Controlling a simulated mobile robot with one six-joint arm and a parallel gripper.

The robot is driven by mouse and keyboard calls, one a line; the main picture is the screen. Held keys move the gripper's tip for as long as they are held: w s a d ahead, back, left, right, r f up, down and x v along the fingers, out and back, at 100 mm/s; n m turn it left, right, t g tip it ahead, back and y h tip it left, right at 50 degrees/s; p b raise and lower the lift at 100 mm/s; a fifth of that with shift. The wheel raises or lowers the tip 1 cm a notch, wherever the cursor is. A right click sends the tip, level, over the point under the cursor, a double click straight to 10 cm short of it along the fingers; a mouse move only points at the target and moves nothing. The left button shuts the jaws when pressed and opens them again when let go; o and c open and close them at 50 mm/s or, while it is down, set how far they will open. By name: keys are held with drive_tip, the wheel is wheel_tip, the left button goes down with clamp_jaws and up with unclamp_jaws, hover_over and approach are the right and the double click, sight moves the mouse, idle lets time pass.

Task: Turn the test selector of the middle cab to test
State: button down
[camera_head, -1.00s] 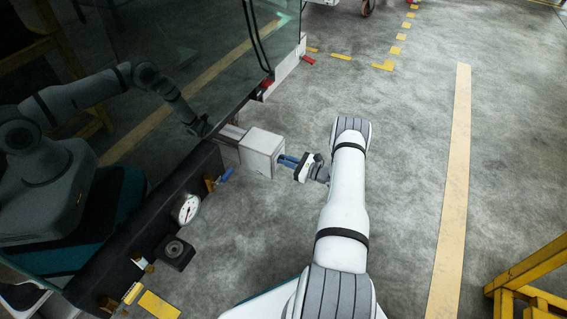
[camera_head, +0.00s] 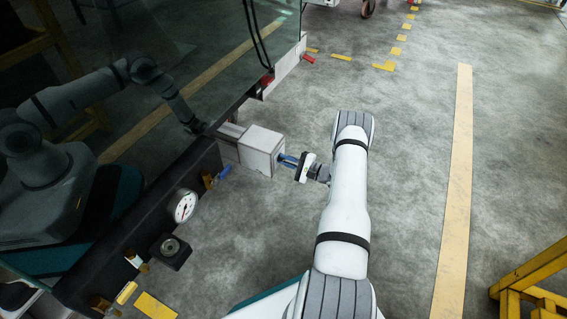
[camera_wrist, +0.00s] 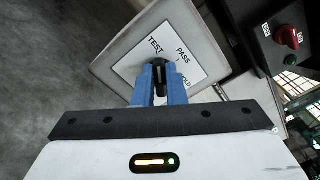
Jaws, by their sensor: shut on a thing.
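The test selector is a small black knob (camera_wrist: 159,73) on the face of a pale grey box (camera_head: 262,147). The knob's visible tip points up in the picture, close to the TEST word. My gripper (camera_wrist: 159,88), with blue fingers, is shut on the knob, one finger on each side. In the head view my gripper (camera_head: 285,160) reaches the box's right face; the knob is hidden there.
A red knob (camera_wrist: 290,37) on a dark panel shows at upper right in the wrist view. A gauge (camera_head: 185,206) and blue lever (camera_head: 223,174) sit along the dark beam at left. A yellow frame (camera_head: 530,280) stands at lower right.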

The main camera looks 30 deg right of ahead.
drive_tip(key=shift+s+f+n, duration=0.15)
drive_tip(key=shift+f+n, duration=0.1)
drive_tip(key=shift+n, duration=0.15)
drive_tip(key=c, duration=1.5)
unclamp_jaws()
drive_tip(key=shift+r, duration=0.1)
drive_tip(key=p+v, duration=0.2)
drive_tip(key=v, duration=0.5)
drive_tip(key=shift+s+d, duration=0.25)
drive_tip(key=shift+r, duration=0.1)
